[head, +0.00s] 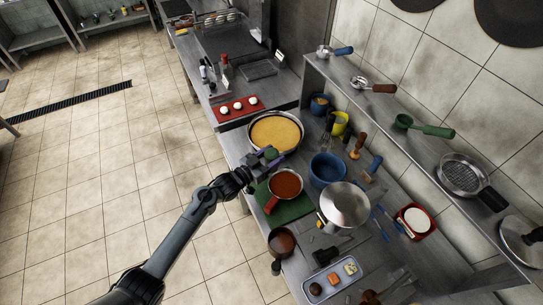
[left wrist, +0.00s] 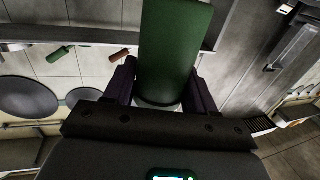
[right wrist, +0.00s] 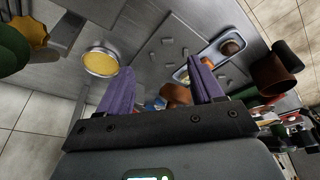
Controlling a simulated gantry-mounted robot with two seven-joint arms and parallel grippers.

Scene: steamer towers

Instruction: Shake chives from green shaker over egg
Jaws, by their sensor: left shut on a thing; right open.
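My left gripper (head: 262,165) is shut on the green shaker (head: 270,153), at the near edge of the pan of yellow egg (head: 275,131). In the left wrist view the green shaker (left wrist: 174,50) stands large between the purple fingers of that gripper (left wrist: 163,90). Its far end and any holes are hidden, and no falling chives can be made out. My right gripper (right wrist: 160,88) is open, with nothing between its purple fingers in the right wrist view; I cannot make it out clearly in the head view.
A red sauce pot (head: 286,184) sits on a green board (head: 293,209) close to my left gripper. A blue pot (head: 327,168) and a steel pot (head: 345,203) stand to the right. A red tray (head: 237,109) lies beyond the egg pan. A wall shelf (head: 430,160) overhangs the right side.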

